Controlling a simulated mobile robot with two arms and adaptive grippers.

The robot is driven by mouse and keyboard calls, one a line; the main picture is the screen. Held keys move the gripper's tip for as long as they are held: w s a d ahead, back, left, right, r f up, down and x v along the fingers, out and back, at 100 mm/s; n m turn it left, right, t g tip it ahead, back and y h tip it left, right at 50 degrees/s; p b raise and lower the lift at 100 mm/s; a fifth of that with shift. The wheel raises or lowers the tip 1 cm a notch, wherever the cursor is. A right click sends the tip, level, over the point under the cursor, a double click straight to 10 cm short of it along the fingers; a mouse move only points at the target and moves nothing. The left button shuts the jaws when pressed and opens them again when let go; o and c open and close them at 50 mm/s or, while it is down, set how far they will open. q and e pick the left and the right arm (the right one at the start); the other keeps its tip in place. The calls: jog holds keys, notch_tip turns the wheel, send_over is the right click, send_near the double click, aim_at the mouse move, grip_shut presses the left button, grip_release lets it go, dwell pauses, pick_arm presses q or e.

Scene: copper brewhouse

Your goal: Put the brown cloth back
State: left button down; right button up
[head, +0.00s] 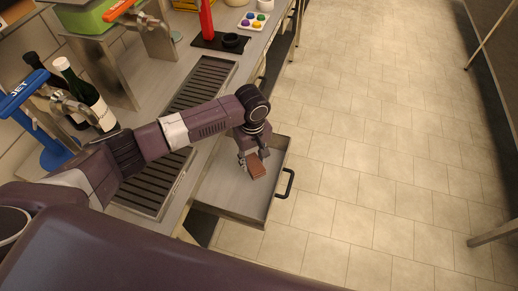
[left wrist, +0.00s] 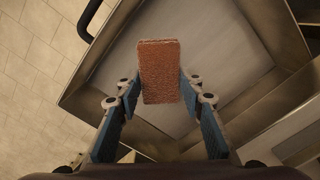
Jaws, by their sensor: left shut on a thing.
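The brown cloth (head: 256,167) is a small folded reddish-brown block. My left gripper (head: 246,160) is shut on it, over the open metal drawer (head: 228,192). In the left wrist view the cloth (left wrist: 159,70) sits between the two fingertips, with the grey drawer floor (left wrist: 215,50) behind it. The drawer looks otherwise empty. I cannot tell whether the cloth touches the drawer floor. My right gripper is not in view.
The drawer's black handle (head: 286,184) faces the tiled floor (head: 370,150). On the counter are a slotted drain grate (head: 202,85), bottles (head: 88,95), a blue tool marked JET (head: 35,95), a red object (head: 206,20) and a tray of coloured pieces (head: 254,21).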

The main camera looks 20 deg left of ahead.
pick_arm(q)
jog(key=shift+w+f, duration=0.2)
jog(key=shift+f, duration=0.05)
jog(key=shift+s+r, duration=0.2)
jog(key=shift+r, duration=0.05)
jog(key=shift+s+r, duration=0.25)
jog(key=shift+s, duration=0.25)
jog(key=shift+w, duration=0.1)
jog(key=shift+w+r+p, duration=0.15)
jog(key=shift+r+p, duration=0.05)
jog(key=shift+p, duration=0.7)
notch_tip(320, 180, down, 3)
jog(key=shift+r+b, duration=0.2)
jog(key=shift+b, duration=0.6)
notch_tip(320, 180, down, 4)
jog(key=shift+b, duration=0.8)
jog(key=shift+f, duration=0.6)
jog(key=shift+f+b, duration=0.25)
jog(key=shift+b, duration=0.1)
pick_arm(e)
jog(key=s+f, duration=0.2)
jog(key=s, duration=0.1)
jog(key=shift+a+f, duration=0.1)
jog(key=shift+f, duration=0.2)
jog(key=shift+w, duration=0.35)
pick_arm(q)
jog(key=shift+f, duration=0.5)
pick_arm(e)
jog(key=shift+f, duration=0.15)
